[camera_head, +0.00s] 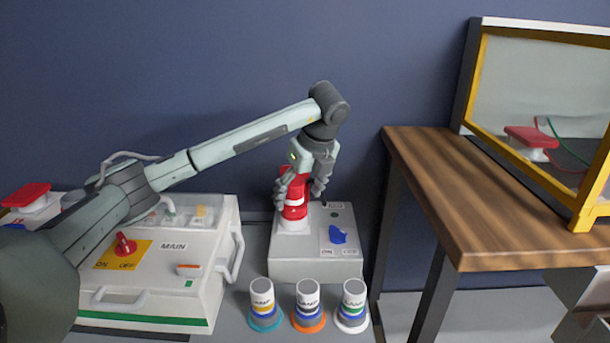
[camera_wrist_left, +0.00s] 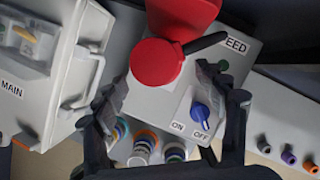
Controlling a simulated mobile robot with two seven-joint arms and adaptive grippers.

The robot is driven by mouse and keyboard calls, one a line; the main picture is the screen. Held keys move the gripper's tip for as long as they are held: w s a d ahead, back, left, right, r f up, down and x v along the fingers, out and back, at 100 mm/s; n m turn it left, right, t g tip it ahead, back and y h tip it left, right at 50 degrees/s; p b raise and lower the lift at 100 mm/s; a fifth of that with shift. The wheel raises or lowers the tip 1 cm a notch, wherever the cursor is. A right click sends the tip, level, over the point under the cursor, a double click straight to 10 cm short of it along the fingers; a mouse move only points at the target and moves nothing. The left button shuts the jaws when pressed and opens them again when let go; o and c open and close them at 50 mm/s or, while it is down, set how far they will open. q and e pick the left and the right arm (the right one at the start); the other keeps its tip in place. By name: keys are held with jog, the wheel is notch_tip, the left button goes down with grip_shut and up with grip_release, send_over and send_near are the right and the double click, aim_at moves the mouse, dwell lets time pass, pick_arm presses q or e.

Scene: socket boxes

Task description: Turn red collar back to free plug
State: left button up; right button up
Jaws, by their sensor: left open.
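The red plug (camera_head: 293,185) stands upright in a socket on top of a light grey box (camera_head: 315,268). The red collar (camera_head: 294,212) with a white stripe sits low around it. In the left wrist view the red collar (camera_wrist_left: 156,62) shows at the top with a dark lever-like piece beside it. My left gripper (camera_head: 300,186) is open, pointing down, with its fingers on either side of the red plug. I cannot tell whether they touch it. The box has a blue knob (camera_head: 337,236), also in the left wrist view (camera_wrist_left: 200,112), and a partly hidden label. My right gripper is not in view.
A larger MAIN box (camera_head: 210,285) with a red switch (camera_head: 125,244) and handles stands to the left. Three banded plugs stand in front, the middle one orange-based (camera_head: 308,305). A wooden table (camera_head: 450,185) with a yellow-framed panel (camera_head: 540,180) is to the right.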

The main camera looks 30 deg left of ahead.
pick_arm(q)
jog(key=v, duration=0.9)
jog(key=shift+r, duration=0.15)
